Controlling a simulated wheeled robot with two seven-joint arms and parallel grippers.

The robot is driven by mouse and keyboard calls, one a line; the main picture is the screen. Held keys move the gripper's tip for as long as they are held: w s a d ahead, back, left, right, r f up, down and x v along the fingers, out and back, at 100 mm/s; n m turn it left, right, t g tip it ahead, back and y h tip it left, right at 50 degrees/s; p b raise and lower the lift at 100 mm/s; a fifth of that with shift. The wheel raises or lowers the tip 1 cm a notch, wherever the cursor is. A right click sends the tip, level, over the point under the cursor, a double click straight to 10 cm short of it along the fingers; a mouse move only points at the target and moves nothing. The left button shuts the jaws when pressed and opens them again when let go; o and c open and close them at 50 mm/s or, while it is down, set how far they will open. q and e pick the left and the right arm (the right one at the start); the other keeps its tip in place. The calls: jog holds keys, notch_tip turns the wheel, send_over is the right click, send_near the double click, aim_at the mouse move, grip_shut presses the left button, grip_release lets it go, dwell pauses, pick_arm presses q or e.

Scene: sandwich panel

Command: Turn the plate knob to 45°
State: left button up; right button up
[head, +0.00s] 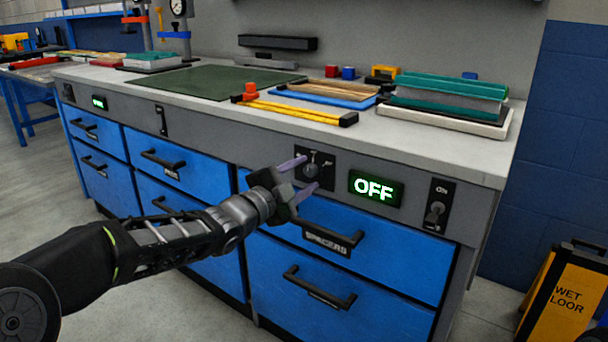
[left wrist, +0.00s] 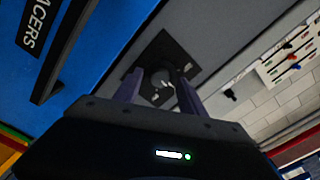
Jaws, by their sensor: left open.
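The plate knob (head: 311,170) is a dark round dial on a small black panel (head: 328,157) in the front of the workbench. My left gripper (head: 304,174) is open, with its two purple-grey fingers pointing at the panel. In the head view one finger is above the knob and the other below it. In the left wrist view the knob (left wrist: 162,77) shows between the fingers (left wrist: 158,88), with the black panel tilted behind it. I cannot tell whether the fingers touch the knob. Its angle marks are too small to read. My right gripper is not in view.
Right of the knob are a display (head: 376,188) lit green with OFF and a toggle switch (head: 437,211) marked ON. Blue drawers (head: 350,262) with protruding black handles lie below. A yellow wet-floor sign (head: 566,295) stands at the right.

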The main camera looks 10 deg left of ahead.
pick_arm(q)
jog(key=p+v, duration=0.1)
jog(key=v, duration=0.6)
jog(key=shift+p, duration=0.35)
